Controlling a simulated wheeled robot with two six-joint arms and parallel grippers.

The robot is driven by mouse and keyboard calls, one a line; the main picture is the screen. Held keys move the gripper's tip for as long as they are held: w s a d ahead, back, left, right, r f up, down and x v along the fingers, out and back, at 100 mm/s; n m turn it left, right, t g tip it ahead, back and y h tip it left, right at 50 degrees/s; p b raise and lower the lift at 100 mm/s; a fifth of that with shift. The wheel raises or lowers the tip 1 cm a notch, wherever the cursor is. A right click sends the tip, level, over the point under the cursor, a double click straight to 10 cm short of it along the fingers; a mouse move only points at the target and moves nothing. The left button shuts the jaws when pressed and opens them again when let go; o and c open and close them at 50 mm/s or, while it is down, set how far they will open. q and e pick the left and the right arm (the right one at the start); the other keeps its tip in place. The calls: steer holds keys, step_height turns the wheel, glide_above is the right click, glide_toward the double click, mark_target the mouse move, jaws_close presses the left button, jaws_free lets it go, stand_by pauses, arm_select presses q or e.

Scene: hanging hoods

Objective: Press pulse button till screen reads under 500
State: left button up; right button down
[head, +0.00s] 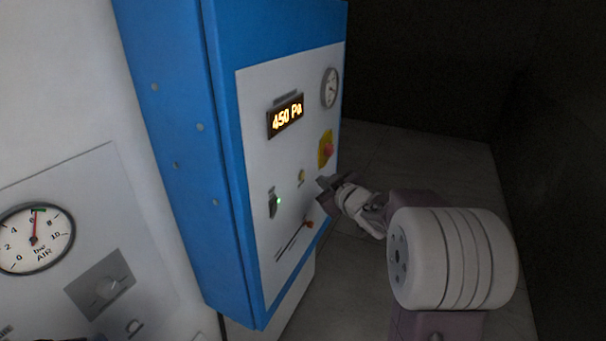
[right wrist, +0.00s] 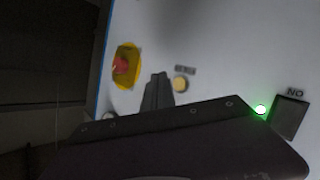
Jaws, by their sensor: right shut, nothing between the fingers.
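The screen (head: 285,116) on the panel is lit and reads "450 Pa" in the head view. Below it is a small round yellow button (head: 301,176), which also shows in the right wrist view (right wrist: 181,85) under a small label too blurred to read. My right gripper (head: 323,182) is shut and empty, in front of the panel just to the right of the yellow button. In the right wrist view its fingertips (right wrist: 157,80) are beside the button, on the side toward the red knob. I cannot tell whether they touch the panel. My left gripper is not in view.
A red mushroom knob (head: 327,149) on a yellow plate is close above my right gripper. A dark switch (head: 272,203) with a green light, a red-knobbed slider (head: 309,224) and a gauge (head: 330,88) share the panel. The floor at right is clear.

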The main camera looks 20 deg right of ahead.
steer(key=shift+s+d+p, duration=0.4)
steer(key=shift+s+d, duration=0.5)
steer(key=shift+s, duration=0.2)
steer(key=shift+f, duration=0.1)
steer(key=s+a+f+m+g+b, duration=0.1)
steer(key=s+a+f+g+b, duration=0.15)
steer(key=f, duration=0.45)
steer(key=s+a+f+m+g+b, duration=0.2)
steer(key=f+b, duration=0.2)
steer(key=f, duration=0.3)
steer(key=s+a+f+m+g+b, duration=0.1)
steer(key=s+a+f+g+b, duration=0.15)
steer(key=f, duration=0.55)
steer(key=s+a+f+g+b, duration=0.2)
steer(key=s+a+f+g, duration=0.1)
steer(key=s+f, duration=0.3)
steer(key=s+a+f+m+g+y+b, duration=0.1)
steer(key=s+a+f+g+b, duration=0.2)
steer(key=s+a+f, duration=0.3)
steer(key=s+f, duration=0.1)
steer(key=s, duration=0.3)
steer(key=shift+s+f, duration=0.15)
steer(key=shift+s, duration=0.05)
